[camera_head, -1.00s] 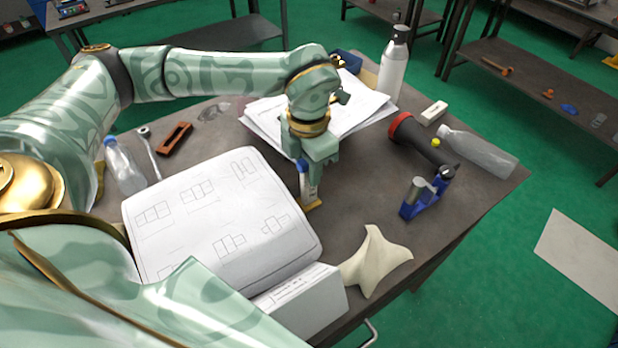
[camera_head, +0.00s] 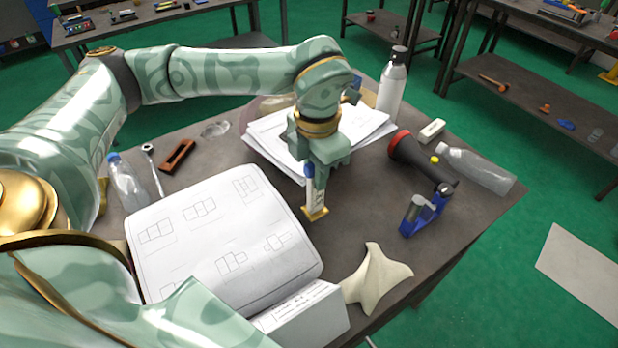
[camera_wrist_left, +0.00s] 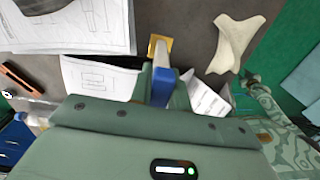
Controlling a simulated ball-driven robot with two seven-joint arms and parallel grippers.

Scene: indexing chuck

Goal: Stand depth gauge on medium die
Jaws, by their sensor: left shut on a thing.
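My left gripper (camera_head: 317,165) points down over the table and is shut on the depth gauge (camera_head: 314,190). The gauge is a narrow white and blue body with a brass-yellow foot at its lower end, held roughly upright. In the left wrist view the gauge (camera_wrist_left: 161,84) shows its blue part and foot beyond the gripper. The foot is beside the right edge of a white drawing-covered pad; I cannot tell whether it clears the table. I cannot pick out the medium die with certainty.
A blue clamp-like tool (camera_head: 426,215), dark torch (camera_head: 420,160) and clear bottle (camera_head: 478,169) lie to the right. Papers (camera_head: 360,125) and a white bottle (camera_head: 392,85) are behind. A cream star-shaped piece (camera_head: 376,278) and box (camera_head: 305,312) are in front. Bare table lies right of the gauge.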

